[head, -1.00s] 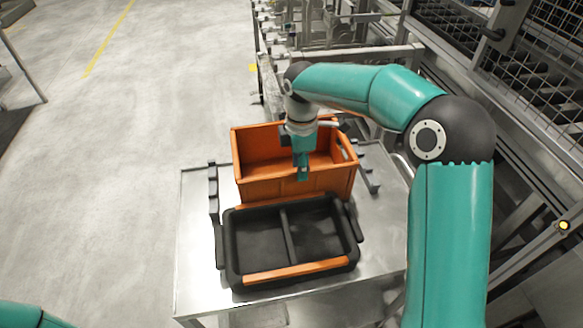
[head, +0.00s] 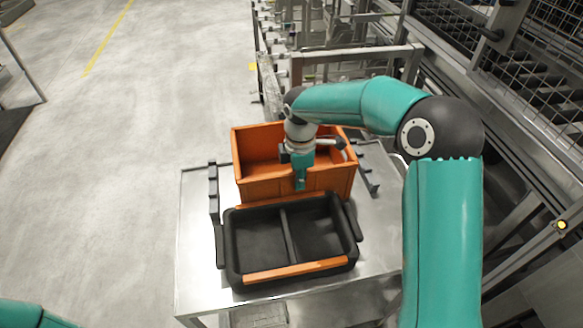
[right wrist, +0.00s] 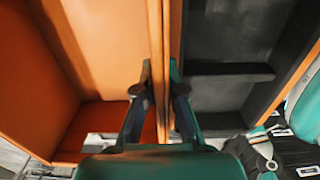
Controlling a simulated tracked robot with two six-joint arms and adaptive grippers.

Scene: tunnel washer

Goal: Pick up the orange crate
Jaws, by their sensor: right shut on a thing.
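The orange crate (head: 262,187) is an open, empty box upright on the metal table, behind a black tray. My right gripper (head: 300,184) reaches down over the crate's near wall. In the right wrist view the right gripper (right wrist: 160,90) has one finger on each side of the orange crate's wall (right wrist: 157,50), shut on it. The crate's inside shows left of the wall there, the black tray right of it.
Dark rails (head: 213,190) flank the crate on the metal table (head: 193,262). Machinery and mesh guards stand right; open floor lies left.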

